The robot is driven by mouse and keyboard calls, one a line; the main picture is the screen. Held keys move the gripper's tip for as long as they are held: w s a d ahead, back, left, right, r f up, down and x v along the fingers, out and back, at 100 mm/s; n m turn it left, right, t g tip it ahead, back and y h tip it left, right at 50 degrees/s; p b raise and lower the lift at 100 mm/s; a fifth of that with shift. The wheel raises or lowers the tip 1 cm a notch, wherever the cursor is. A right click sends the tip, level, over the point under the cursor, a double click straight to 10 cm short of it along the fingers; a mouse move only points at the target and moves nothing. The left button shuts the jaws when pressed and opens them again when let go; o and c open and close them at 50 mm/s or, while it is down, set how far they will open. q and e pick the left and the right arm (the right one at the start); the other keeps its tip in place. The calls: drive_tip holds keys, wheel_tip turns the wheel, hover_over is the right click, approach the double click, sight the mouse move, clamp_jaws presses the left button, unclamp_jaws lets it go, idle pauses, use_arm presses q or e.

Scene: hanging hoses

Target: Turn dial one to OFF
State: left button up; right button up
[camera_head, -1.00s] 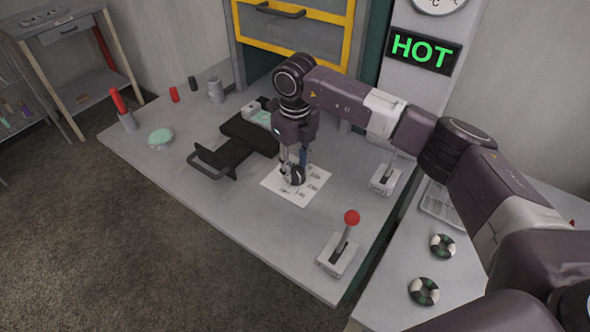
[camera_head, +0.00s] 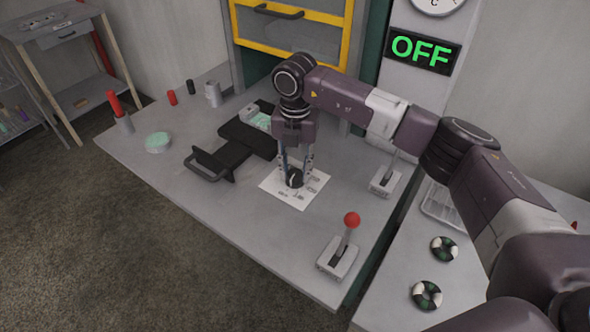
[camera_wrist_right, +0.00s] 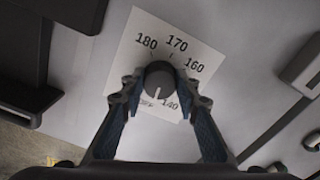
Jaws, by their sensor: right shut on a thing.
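The dial (camera_head: 295,179) is a round dark knob on a white plate (camera_head: 313,187) set on the grey table. In the right wrist view the knob (camera_wrist_right: 159,78) has a pale pointer line aimed down toward the gripper, between the OFF mark and 140. The numbers 160, 170 and 180 ring its far side. My right gripper (camera_wrist_right: 160,88) points down and is shut on the dial, one finger on each side. The sign (camera_head: 421,53) on the wall panel reads OFF in green. My left gripper is not in view.
A black tray with a handle (camera_head: 208,163) lies left of the dial. A red-knobbed lever (camera_head: 351,220) stands at the front right, and another lever (camera_head: 386,181) stands right of the dial. A yellow-framed door (camera_head: 347,40) is behind.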

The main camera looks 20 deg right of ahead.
sight(296, 172)
drive_tip(key=shift+m, duration=0.7)
drive_tip(key=shift+r, duration=0.1)
drive_tip(key=o, duration=1.2)
drive_tip(key=shift+c, duration=0.2)
wheel_tip(296, 172, up, 12)
